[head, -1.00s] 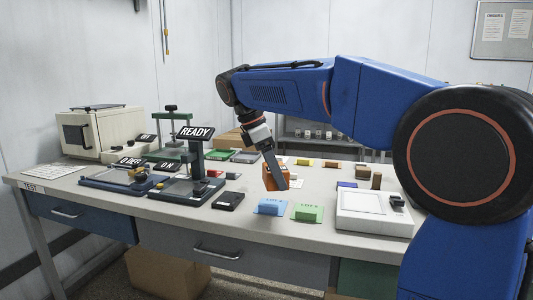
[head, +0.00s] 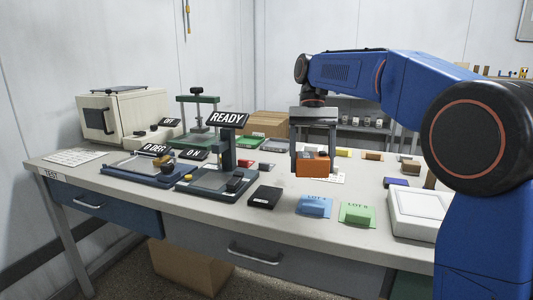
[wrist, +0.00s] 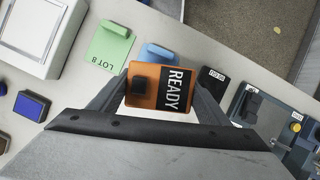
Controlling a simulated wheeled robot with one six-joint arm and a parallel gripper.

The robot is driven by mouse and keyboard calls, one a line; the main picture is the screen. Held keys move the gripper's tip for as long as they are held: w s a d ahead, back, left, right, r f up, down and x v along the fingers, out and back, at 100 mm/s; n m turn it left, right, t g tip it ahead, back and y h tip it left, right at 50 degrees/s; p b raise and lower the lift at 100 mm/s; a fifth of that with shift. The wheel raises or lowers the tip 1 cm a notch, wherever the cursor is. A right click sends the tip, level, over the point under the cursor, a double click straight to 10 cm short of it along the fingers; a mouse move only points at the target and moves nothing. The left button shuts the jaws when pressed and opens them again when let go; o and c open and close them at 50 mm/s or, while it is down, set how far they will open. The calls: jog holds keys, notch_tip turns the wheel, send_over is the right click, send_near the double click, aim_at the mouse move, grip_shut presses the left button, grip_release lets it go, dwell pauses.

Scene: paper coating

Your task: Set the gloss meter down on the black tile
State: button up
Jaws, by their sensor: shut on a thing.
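The gloss meter is an orange block (head: 313,165) with a dark knob on it. In the wrist view the orange block (wrist: 143,97) carries a black READY panel. My gripper (head: 314,158) points down and is shut on the meter, with one finger on each side. It seems to hold the meter above the table. The black tile (head: 264,197) lies flat near the table's front, to the left of and nearer than the meter. The tile (wrist: 212,80) shows just right of the meter in the wrist view, partly hidden by a finger.
A blue LOT A piece (head: 314,206) and a green LOT 8 piece (head: 357,214) lie right of the tile. A stand (head: 228,150) with a dark base is to its left. A white device (head: 412,212) sits at right. Table stretches between these are bare.

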jog(key=a+r+m+t+y, duration=0.2)
jog(key=a+m+t+y, duration=0.3)
jog(key=a+m, duration=1.15)
jog(key=shift+w+d+f+m+t+h, duration=0.1)
jog(key=shift+d+f+m+t+h, duration=0.1)
jog(key=shift+d+f+m, duration=0.9)
jog(key=shift+w+d+f+m+t+h, duration=0.1)
jog(key=shift+d+f+m+t, duration=0.25)
jog(key=shift+f, duration=1.3)
jog(key=shift+w+d+f+m+t+h, duration=0.1)
jog(key=shift+d+f+m, duration=0.45)
jog(key=shift+f+m, duration=0.6)
jog(key=shift+f+n, duration=0.25)
jog(key=shift+f, duration=0.1)
jog(key=o, duration=1.4)
jog(key=shift+c, duration=0.2)
jog(key=shift+r, duration=0.1)
